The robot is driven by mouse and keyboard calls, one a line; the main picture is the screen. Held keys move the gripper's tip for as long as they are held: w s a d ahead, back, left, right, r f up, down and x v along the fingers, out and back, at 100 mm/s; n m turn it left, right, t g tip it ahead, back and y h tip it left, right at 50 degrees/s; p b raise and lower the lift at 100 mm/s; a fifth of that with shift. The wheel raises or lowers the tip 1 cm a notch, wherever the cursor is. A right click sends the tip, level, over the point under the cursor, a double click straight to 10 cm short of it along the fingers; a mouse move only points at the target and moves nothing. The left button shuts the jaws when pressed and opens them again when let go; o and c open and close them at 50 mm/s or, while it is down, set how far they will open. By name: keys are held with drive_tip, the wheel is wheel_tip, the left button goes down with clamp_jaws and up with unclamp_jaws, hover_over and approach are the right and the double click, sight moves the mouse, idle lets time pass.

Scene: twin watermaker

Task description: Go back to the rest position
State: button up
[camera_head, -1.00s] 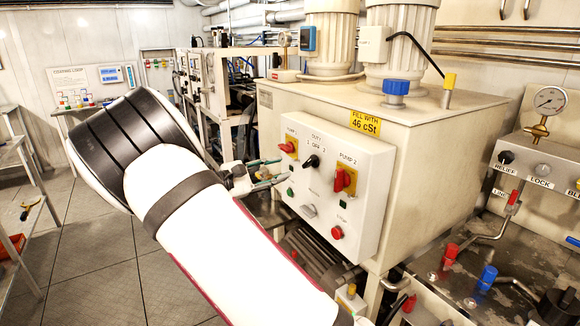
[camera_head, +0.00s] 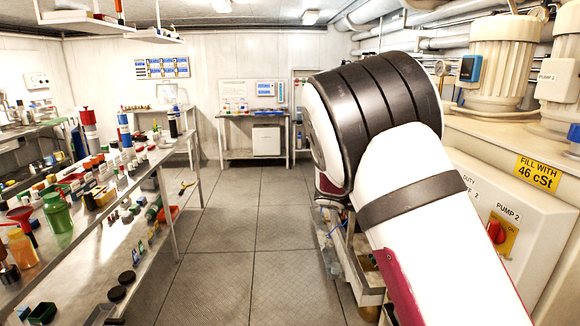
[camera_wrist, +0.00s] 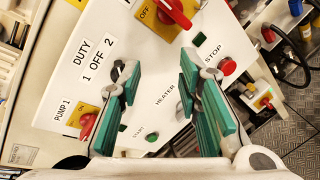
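My gripper (camera_wrist: 160,70) is open, its two green-padded fingers apart with nothing between them. In the wrist view it is in front of the white control panel (camera_wrist: 150,95); I cannot tell the exact gap. The panel carries the red PUMP 2 switch (camera_wrist: 172,12) on yellow, the red PUMP 1 switch (camera_wrist: 88,125), a red STOP button (camera_wrist: 228,66) and a green START button (camera_wrist: 152,137). The left finger partly covers the DUTY knob. In the head view my gripper is hidden behind my white arm. The panel (camera_head: 478,190) shows there at right.
The tank (camera_head: 530,140) with pump motors (camera_head: 497,60) stands close at right. A bench (camera_head: 145,190) crowded with bottles and small parts runs along the left. The tiled aisle (camera_head: 250,235) between is clear, reaching a far table (camera_head: 255,115).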

drive_tip(key=s+a+r+m+t+y, duration=0.1)
drive_tip(key=s+a+y, duration=0.3)
drive_tip(key=s, duration=0.6)
drive_tip(key=s+a+r+m+t+y, duration=0.1)
drive_tip(key=s+a+m+t+y, duration=0.2)
drive_tip(key=s, duration=0.7)
drive_tip(key=s+a+r+m+t+y, duration=0.1)
drive_tip(key=s+a+r+m+y, duration=0.1)
drive_tip(key=s+a+y, duration=0.5)
drive_tip(key=s+m+y, duration=0.1)
drive_tip(key=s, duration=0.2)
drive_tip(key=shift+s+t, duration=0.25)
drive_tip(key=shift+t, duration=0.15)
drive_tip(key=shift+r, duration=0.1)
